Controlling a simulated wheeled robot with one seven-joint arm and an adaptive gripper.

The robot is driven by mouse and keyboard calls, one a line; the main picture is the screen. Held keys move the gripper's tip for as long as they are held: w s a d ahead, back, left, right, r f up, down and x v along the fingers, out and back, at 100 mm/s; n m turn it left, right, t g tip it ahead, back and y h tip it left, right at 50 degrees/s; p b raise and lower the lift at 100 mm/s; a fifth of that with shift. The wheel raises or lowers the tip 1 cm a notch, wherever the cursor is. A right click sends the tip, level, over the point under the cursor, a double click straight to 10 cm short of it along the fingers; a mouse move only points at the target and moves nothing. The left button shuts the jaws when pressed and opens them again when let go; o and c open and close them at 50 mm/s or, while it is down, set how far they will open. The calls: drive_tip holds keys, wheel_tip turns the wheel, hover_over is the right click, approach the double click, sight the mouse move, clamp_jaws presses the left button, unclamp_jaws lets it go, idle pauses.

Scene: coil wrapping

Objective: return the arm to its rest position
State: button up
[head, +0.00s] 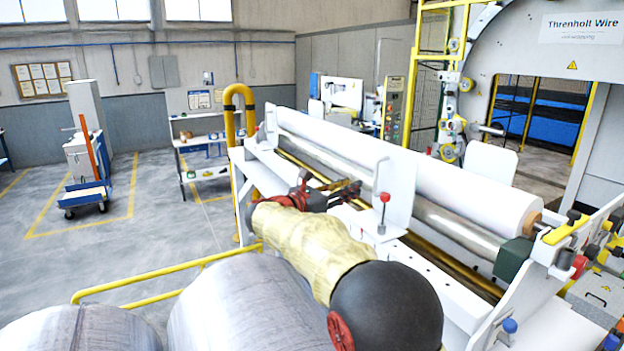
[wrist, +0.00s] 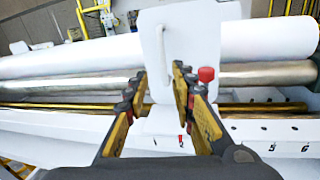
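My gripper (wrist: 160,92) is open in the wrist view, its two fingers apart with nothing between the tips. In the head view my gripper (head: 345,190) is at the end of my arm, over the near side of the wrapping machine. A red knob (wrist: 206,74) is just right of the right finger. I cannot tell whether a finger touches the plate.
A long white roll (head: 430,185) lies above a metal roller (head: 455,228) along the machine. A yellow rail (head: 165,282) and large wrapped coils (head: 240,305) are on the near side. A blue cart (head: 85,195) stands at the left, with open floor around it.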

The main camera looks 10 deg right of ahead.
drive_tip(key=s+f+m+g+y, duration=0.2)
drive_tip(key=s+f+m, duration=0.1)
drive_tip(key=f, duration=0.6)
drive_tip(key=s+f+m+g+y, duration=0.1)
drive_tip(key=s+f+m+y, duration=0.2)
drive_tip(key=f, duration=0.5)
drive_tip(key=s+a+f+m+y+b, duration=0.1)
drive_tip(key=s+f+m+y+b, duration=0.2)
drive_tip(key=s, duration=1.1)
drive_tip(key=s+a+f+m+y+b, duration=0.1)
drive_tip(key=s+f+m+y+b, duration=0.2)
drive_tip(key=s+f+m+b, duration=0.5)
drive_tip(key=s+f+m+y+b, duration=0.4)
drive_tip(key=s+f+b, duration=1)
drive_tip(key=s, duration=0.7)
drive_tip(key=shift+a+f+m+g, duration=0.4)
drive_tip(key=shift+f+m, duration=0.35)
drive_tip(key=shift+m, duration=0.35)
